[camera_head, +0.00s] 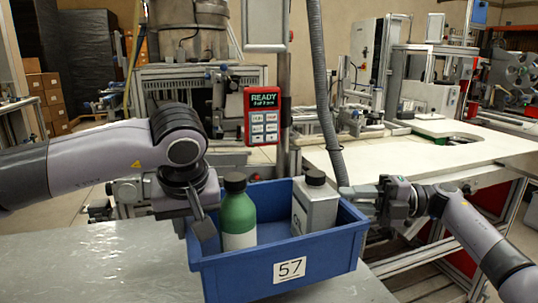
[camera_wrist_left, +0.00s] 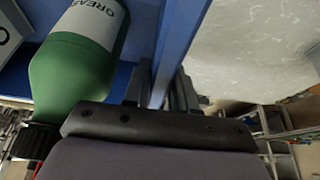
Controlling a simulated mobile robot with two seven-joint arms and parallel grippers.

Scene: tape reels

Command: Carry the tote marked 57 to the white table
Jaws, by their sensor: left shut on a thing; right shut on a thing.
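The blue tote (camera_head: 240,279) with a white label reading 57 is in the lower middle of the head view. It holds a green bottle (camera_head: 238,212) with a dark cap and a grey can (camera_head: 315,206) with a dark cap. My left gripper (camera_head: 203,228) is shut on the tote's left wall. In the left wrist view the fingers (camera_wrist_left: 158,92) straddle the blue wall (camera_wrist_left: 178,35), with the green bottle (camera_wrist_left: 80,62) beside them. My right gripper (camera_head: 372,198) is shut on the tote's right wall; its fingertips are partly hidden.
A grey table surface (camera_head: 90,262) lies at lower left, below and beside the tote. A white table (camera_head: 430,160) with equipment on it stands behind at right. A red handheld panel (camera_head: 262,116) reading READY and a grey hose (camera_head: 322,90) are behind the tote.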

